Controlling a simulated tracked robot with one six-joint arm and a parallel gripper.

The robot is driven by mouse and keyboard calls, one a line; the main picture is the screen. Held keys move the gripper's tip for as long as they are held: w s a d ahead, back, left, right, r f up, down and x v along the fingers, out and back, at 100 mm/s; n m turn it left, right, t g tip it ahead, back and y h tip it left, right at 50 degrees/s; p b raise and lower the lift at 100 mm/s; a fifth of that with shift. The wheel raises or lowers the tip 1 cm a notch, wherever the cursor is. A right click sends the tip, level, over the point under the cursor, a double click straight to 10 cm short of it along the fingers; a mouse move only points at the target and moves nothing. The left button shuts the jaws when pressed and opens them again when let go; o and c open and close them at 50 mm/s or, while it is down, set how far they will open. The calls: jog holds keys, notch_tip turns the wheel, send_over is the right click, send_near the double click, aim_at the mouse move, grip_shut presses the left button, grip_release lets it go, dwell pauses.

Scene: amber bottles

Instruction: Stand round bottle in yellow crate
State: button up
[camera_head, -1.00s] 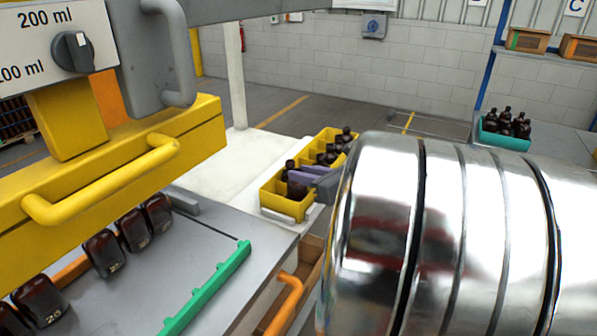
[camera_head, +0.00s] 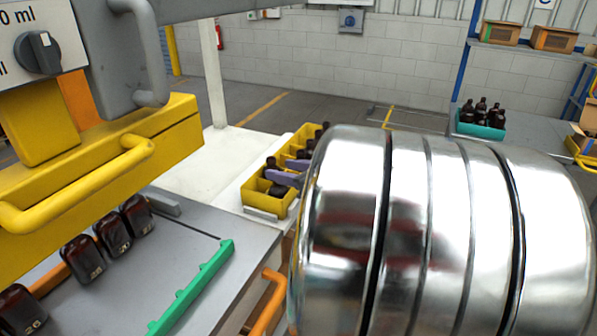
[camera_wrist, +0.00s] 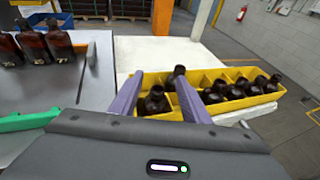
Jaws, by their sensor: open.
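The yellow crate (camera_head: 250,196) stands on a white surface and also shows in the wrist view (camera_wrist: 262,99). In the wrist view my gripper (camera_wrist: 159,82) is open, its two purple fingers reaching over the crate's near left end. A dark bottle (camera_wrist: 155,103) sits upright between the fingers in an end compartment; I cannot tell whether they touch it. Another dark bottle (camera_wrist: 179,76) stands just behind. In the head view my gripper (camera_head: 288,177) is partly hidden by my shiny arm. I cannot tell which bottle is the round one.
Numbered flat bottles (camera_head: 112,236) stand on the grey bench (camera_head: 190,248) by a green rail (camera_head: 195,288). A yellow machine (camera_head: 90,170) overhangs that bench. A teal crate (camera_head: 478,130) with bottles is at the back right. The white surface (camera_head: 215,165) left of the yellow crate is clear.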

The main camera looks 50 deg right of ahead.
jog(key=v, duration=1.3)
jog(key=shift+s, duration=0.2)
dwell(0.8)
